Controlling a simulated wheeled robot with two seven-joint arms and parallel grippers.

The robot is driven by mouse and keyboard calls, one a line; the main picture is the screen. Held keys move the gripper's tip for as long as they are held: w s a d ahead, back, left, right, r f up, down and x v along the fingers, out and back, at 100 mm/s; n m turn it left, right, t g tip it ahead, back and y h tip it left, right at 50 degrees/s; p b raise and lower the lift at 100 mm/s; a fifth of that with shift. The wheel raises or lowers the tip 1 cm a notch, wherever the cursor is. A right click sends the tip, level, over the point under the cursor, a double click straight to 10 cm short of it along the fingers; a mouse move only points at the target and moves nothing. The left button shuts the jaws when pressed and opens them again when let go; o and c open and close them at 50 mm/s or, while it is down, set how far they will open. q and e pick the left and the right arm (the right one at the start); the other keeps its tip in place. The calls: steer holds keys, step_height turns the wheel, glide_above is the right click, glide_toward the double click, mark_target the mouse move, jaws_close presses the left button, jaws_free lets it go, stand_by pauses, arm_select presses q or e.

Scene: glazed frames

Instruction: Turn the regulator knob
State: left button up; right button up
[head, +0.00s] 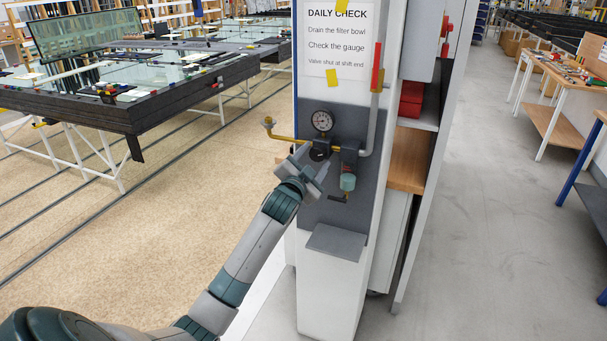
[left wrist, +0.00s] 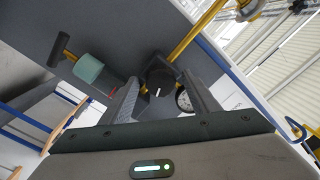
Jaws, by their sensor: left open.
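The black regulator knob (left wrist: 159,82) has a white mark on its face and sits on the air unit. In the head view the knob (head: 319,154) shows just beyond my left gripper (head: 310,172). In the left wrist view my left gripper (left wrist: 162,98) is open, with one finger on each side of the knob in the picture. I see no finger touching the knob; whether the tips reach around it, I cannot tell. The round gauge (head: 322,121) is above the knob and also shows in the left wrist view (left wrist: 184,99), partly behind a finger. My right gripper is out of view.
The teal filter bowl (head: 348,182) hangs right of the knob. A yellow pipe (head: 288,137) runs left, and a grey pipe with a red handle (head: 377,80) rises at right. A small grey ledge (head: 337,242) juts out below. A glass-topped table (head: 130,119) stands at left.

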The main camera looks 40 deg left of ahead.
arm_select(q)
steer(key=b+v, duration=0.5)
steer(key=v, duration=1.2)
steer(key=shift+s+b, duration=0.15)
steer(key=shift+b, duration=0.15)
steer(key=shift+a, duration=0.15)
